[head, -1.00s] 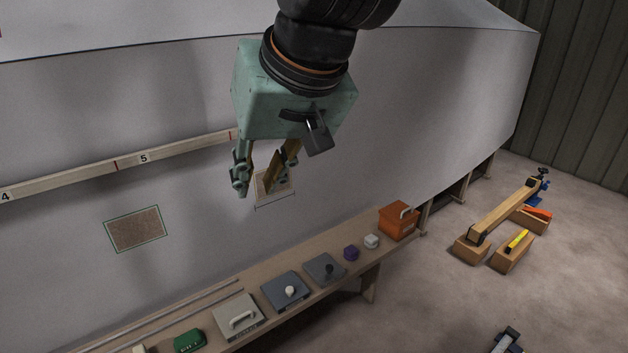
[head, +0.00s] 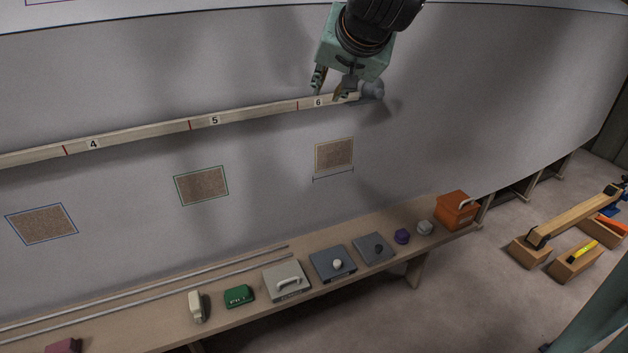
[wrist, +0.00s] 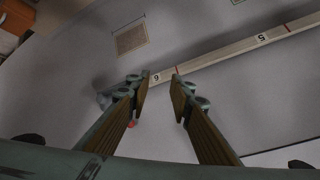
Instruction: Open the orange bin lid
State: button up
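The orange bin (head: 456,212) stands at the right end of the long bench in the head view, with a pale handle (head: 466,204) on its top. Its lid looks closed. An orange corner of it seems to show at the upper left of the wrist view (wrist: 8,42). My gripper (head: 329,95) is high up in front of the hull wall by the number 6 on the batten, well above and to the left of the bin. In the wrist view its two fingers (wrist: 160,78) are apart with nothing between them.
The numbered batten (head: 255,112) runs along the wall. Wooden beams (head: 575,216) lie on the floor at right.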

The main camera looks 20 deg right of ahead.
jog(key=w+d+f+m+h, duration=0.2)
jog(key=w+d+m, duration=0.1)
jog(key=w+d, duration=0.55)
jog(key=w+d+f+m+h, duration=0.25)
jog(key=w+d, duration=0.25)
jog(key=d, duration=0.6)
jog(key=w+d+f+m+g+h+p, duration=0.1)
jog(key=d+f+m+h, duration=0.15)
jog(key=d+f, duration=0.45)
jog(key=w+d+f+m+h+p, duration=0.1)
jog(key=w+d+f+h, duration=0.15)
jog(key=d, duration=0.85)
jog(key=s+d+f+m+g+h+p, duration=0.1)
jog(key=s+d+f, duration=0.15)
jog(key=f, duration=0.35)
jog(key=s+d+f+m+g+h+p, duration=0.1)
jog(key=d+f+g, duration=0.15)
jog(key=f, duration=0.45)
jog(key=s+d+f+m+g+h+p, duration=0.1)
jog(key=s+d+f+h+p, duration=0.1)
jog(key=d+f, duration=0.3)
jog(key=s+f+g+h+p, duration=0.1)
jog(key=s+f, duration=0.6)
jog(key=f, duration=0.2)
jog(key=s+f+m+g+h+p, duration=0.1)
jog(key=s+f+g+h+p, duration=0.1)
jog(key=s+f, duration=0.5)
notch_tip(320, 180, down, 4)
jog(key=shift+s+r, duration=0.2)
jog(key=shift+r, duration=0.05)
